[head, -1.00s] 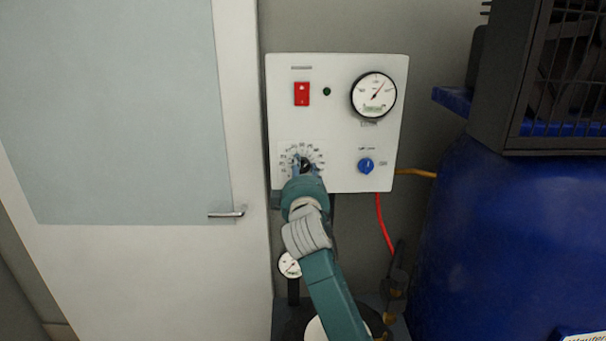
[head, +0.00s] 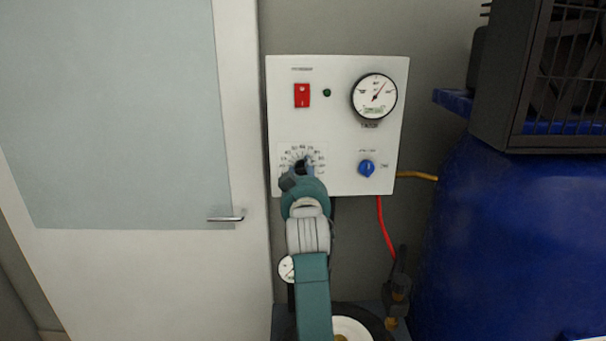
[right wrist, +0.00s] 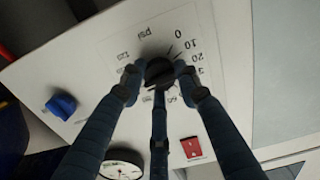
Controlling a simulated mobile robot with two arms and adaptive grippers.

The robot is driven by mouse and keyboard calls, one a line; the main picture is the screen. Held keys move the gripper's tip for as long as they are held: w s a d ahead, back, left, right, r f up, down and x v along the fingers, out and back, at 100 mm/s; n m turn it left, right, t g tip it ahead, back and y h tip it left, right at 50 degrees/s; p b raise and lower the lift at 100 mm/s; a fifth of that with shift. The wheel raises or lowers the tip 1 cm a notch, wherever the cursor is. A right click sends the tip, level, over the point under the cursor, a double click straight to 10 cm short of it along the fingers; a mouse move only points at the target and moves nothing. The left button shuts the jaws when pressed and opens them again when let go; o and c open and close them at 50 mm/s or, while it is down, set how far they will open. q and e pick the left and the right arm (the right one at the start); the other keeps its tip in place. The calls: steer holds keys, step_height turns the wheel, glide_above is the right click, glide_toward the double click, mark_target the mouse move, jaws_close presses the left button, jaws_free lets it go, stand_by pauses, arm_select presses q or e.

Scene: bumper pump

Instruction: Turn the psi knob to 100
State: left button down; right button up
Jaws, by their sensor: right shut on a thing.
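The black psi knob (right wrist: 159,72) sits in the middle of a printed number scale in the right wrist view. The fingers of my right gripper (right wrist: 158,80) are closed around it from several sides. In the head view the knob (head: 302,166) shows only in part, at the lower left of the white control panel (head: 330,120), with my right gripper (head: 303,176) over it. The fingers and knob hide part of the scale, and I cannot read the exact setting. My left gripper is not in view.
The panel also has a red switch (head: 302,95), a round gauge (head: 374,97) and a blue knob (head: 367,168). A white door (head: 120,270) stands to the left. A large blue tank (head: 520,240) stands close on the right.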

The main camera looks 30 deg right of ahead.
mark_target(302, 128)
steer(key=shift+m, duration=0.6)
steer(key=shift+r, duration=0.2)
steer(key=o, duration=1.1)
steer(key=shift+f, duration=0.1)
steer(key=shift+o, duration=0.2)
steer(key=r, duration=1)
steer(key=shift+w+a, duration=0.15)
steer(key=shift+a, duration=0.05)
steer(key=shift+d, duration=0.15)
